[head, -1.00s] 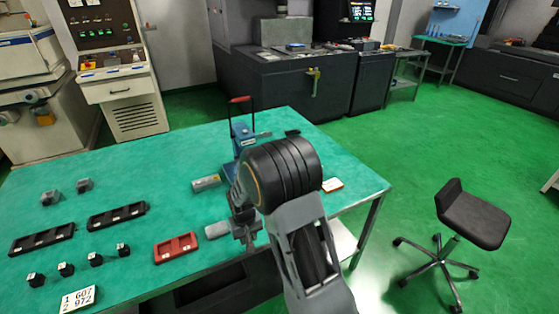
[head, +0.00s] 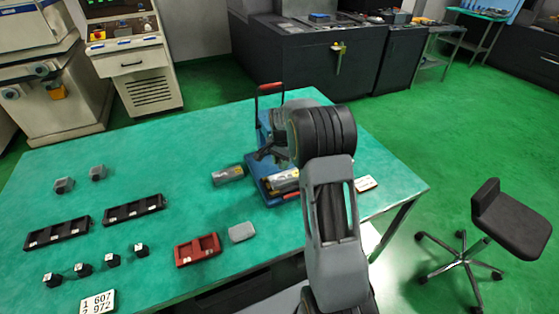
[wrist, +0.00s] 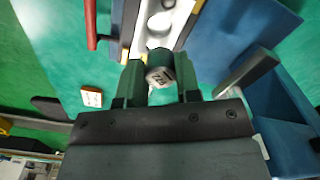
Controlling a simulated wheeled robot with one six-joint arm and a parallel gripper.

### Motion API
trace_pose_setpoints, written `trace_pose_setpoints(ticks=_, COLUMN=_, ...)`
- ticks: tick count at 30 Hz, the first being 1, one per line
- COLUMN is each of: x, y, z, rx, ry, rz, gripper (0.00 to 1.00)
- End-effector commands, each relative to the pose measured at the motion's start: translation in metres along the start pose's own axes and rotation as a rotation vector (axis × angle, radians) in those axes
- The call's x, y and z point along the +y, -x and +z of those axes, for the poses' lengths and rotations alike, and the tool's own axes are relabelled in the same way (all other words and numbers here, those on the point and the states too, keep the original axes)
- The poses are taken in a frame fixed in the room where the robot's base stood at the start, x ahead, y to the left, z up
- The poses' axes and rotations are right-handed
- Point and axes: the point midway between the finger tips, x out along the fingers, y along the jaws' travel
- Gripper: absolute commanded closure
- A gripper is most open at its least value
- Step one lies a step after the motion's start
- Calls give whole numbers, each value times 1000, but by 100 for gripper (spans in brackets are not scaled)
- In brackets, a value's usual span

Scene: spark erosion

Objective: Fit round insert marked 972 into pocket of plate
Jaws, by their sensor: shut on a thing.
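My gripper (wrist: 160,82) is shut on a small dark round insert (wrist: 160,74) in the wrist view. The insert's pale end face has a dark marking that is too small to read surely. Just beyond it is a silver plate (wrist: 172,22) with rounded pockets; the insert overlaps its near end in the picture, and I cannot tell whether they touch. In the head view the plate (head: 285,180) lies on a blue fixture (head: 256,173) on the green table. My gripper (head: 266,153) is above the fixture there, and my arm hides part of it.
A number card (head: 97,302) reads 607 and 972. The fixture's red-topped handle (head: 270,87) stands up behind my gripper.

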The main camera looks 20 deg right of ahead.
Motion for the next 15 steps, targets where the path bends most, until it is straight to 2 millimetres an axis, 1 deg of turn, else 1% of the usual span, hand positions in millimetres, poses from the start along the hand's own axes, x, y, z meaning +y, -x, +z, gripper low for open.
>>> trace_pose_setpoints(ticks=8, x=0, y=-14, z=0, rx=0, ry=1, rz=0, gripper=97)
trace_pose_setpoints(ticks=15, x=0, y=-30, z=1, rx=-1, ry=3, rz=1, gripper=97)
